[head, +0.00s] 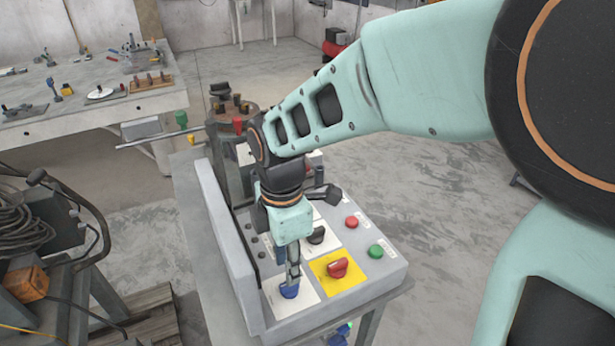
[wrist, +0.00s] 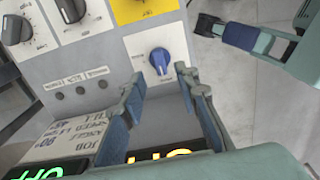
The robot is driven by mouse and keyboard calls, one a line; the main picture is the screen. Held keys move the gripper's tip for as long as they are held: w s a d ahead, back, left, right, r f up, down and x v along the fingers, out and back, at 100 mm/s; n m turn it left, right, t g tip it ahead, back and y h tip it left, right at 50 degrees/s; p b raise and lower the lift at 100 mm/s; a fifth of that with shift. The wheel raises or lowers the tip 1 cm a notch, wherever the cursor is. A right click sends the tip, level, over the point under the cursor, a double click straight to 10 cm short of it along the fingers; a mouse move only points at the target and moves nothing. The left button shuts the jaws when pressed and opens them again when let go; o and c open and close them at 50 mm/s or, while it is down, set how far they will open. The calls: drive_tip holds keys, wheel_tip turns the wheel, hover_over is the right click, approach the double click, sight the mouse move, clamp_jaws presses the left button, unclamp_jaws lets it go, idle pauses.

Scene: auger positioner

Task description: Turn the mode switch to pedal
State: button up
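A blue rotary knob (head: 289,290) sits on a white plate at the near corner of the grey control box; its label is too small to read, so I cannot confirm it is the mode switch. It also shows in the wrist view (wrist: 160,62), with a pale pointer mark at its lower end. My gripper (head: 292,273) points down at this knob, with the fingertips close to it in the head view. In the wrist view my gripper (wrist: 160,77) is open, its fingers apart and empty, with the knob just beyond the gap. Contact cannot be told.
A red knob on a yellow plate (head: 337,268) is next to the blue one. A black knob (head: 316,235), a red button (head: 351,221) and a green button (head: 375,251) share the control box (head: 385,282). A workbench (head: 85,118) with tools stands at left.

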wheel_tip(320, 180, down, 6)
drive_tip(key=shift+r, duration=0.15)
clamp_jaws()
idle(0.3)
